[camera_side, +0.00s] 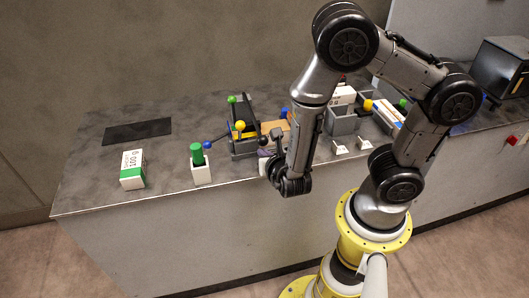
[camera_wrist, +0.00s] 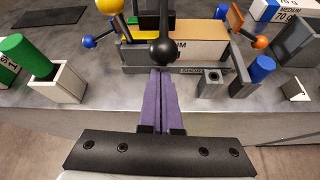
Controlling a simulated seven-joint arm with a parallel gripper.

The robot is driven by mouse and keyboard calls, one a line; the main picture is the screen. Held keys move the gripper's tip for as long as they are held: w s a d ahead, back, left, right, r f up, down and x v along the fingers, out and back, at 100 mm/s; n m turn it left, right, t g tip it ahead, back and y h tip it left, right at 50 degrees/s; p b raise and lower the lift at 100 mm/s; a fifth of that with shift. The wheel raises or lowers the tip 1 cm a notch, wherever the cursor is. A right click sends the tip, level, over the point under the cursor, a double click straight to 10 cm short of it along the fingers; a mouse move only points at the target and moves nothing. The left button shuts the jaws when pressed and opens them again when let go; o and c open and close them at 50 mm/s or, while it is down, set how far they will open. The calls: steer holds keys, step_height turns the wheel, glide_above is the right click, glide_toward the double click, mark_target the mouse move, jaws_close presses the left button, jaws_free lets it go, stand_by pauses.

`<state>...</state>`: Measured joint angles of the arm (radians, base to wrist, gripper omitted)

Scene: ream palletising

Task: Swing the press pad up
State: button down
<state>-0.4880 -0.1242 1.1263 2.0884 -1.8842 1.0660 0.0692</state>
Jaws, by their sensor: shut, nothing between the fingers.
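My gripper (camera_wrist: 162,76) shows in the wrist view as two purple fingers lying together, shut and empty. A black ball knob (camera_wrist: 163,51) on a dark upright arm is just beyond the fingertips. Whether they touch it I cannot tell. The knob and arm seem to belong to the press, whose pad I cannot make out clearly. A tan ream (camera_wrist: 205,45) lies in a grey holder behind the knob. In the side view, the dark press frame (camera_side: 241,110) stands on the bench, left of my gripper (camera_side: 264,153), which is partly hidden by my wrist.
A yellow ball (camera_side: 240,125) and a blue ball (camera_side: 207,145) stick out near the press. A green cylinder (camera_side: 197,153) stands in a white holder at its left. A white-green box (camera_side: 132,169) is farther left. Grey bins (camera_side: 342,122) stand right. The bench's left is mostly clear.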

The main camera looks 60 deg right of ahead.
steer(key=shift+r, duration=0.3)
